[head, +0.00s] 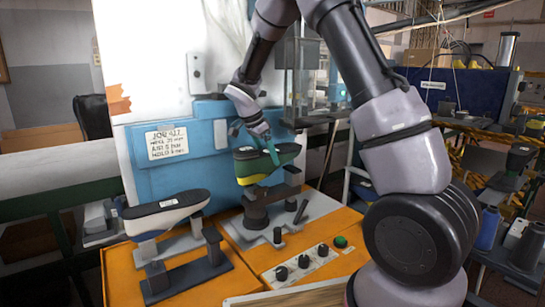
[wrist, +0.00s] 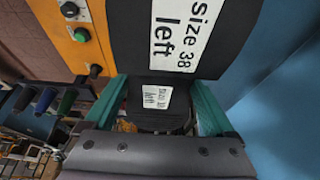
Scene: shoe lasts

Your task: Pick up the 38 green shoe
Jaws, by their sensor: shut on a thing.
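The green shoe (head: 257,168) has a dark top, a green side and a yellow lower band. It is at the front of the blue machine, just over a dark stand (head: 256,213); I cannot tell whether it still touches the stand. My gripper (head: 256,142) has teal fingers and is shut on the shoe from above. In the wrist view the shoe's black top (wrist: 135,45) carries a white label reading "Size 38 left", and its near end lies between the teal fingers (wrist: 158,104). The fingers hide part of its side.
A white-sided shoe with a black top (head: 167,212) rests on another dark stand (head: 187,272) at the left of the orange bench (head: 122,270). A control panel with knobs and a green button (head: 300,265) is at the front. The blue machine (head: 160,180) stands close behind.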

